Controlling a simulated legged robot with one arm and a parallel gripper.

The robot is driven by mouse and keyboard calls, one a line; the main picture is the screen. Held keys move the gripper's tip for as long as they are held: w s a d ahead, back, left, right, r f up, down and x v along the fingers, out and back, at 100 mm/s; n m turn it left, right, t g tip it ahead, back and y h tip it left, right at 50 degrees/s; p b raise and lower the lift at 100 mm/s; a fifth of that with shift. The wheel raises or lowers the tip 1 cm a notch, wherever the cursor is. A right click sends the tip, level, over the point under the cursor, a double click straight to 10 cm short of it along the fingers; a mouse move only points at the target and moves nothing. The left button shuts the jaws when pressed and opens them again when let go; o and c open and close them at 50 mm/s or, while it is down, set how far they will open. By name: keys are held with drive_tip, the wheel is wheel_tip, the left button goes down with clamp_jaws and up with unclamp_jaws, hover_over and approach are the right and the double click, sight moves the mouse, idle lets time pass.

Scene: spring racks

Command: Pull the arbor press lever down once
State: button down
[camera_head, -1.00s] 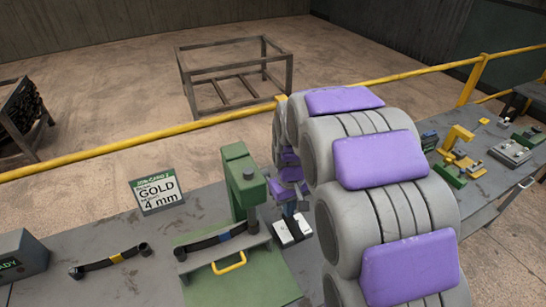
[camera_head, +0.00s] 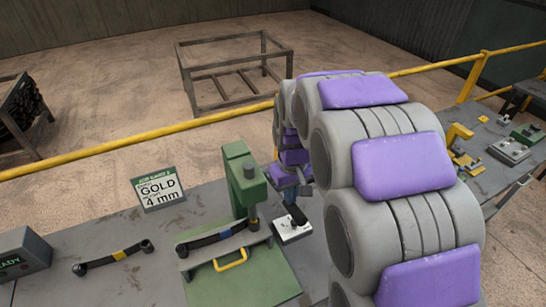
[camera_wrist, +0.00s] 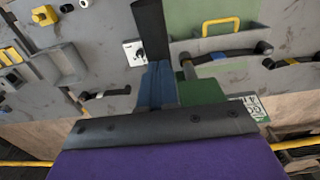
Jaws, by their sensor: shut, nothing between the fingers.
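The green arbor press (camera_head: 243,185) stands upright on the bench, on a green base plate (camera_head: 255,283) with a yellow handle. A dark leaf strip with blue tape (camera_head: 217,236) lies across the press under its head. A dark bar (camera_wrist: 150,30), which looks like the press lever, stands just beyond my fingertips in the wrist view. A dark bar also shows right of the press in the head view (camera_head: 297,213). My gripper (camera_wrist: 160,68) has its blue fingers together and empty, close to the bar. I cannot tell whether they touch it.
A strip with yellow tape (camera_head: 113,257) lies left of the press. A GOLD 4 mm sign (camera_head: 158,188) stands behind it, and a READY box (camera_head: 22,255) is at far left. A white plate (camera_head: 292,228) lies right of the press. A yellow rail (camera_head: 130,144) runs behind.

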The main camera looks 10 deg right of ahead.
drive_tip(key=s+d+r, duration=0.2)
drive_tip(key=s+r, duration=0.1)
drive_tip(key=s, duration=0.7)
idle(0.4)
drive_tip(key=shift+r, duration=0.1)
idle(0.3)
drive_tip(key=s+a+f+m+g+b, duration=0.1)
drive_tip(key=s+a+f+b, duration=0.1)
drive_tip(key=s+f+b, duration=0.4)
drive_tip(key=s+a+f+m+b, duration=0.1)
drive_tip(key=s+f+b, duration=0.5)
drive_tip(key=s, duration=0.6)
drive_tip(key=shift+s+a+f+g, duration=0.15)
drive_tip(key=shift+a+f+g, duration=0.2)
drive_tip(key=shift+a, duration=0.45)
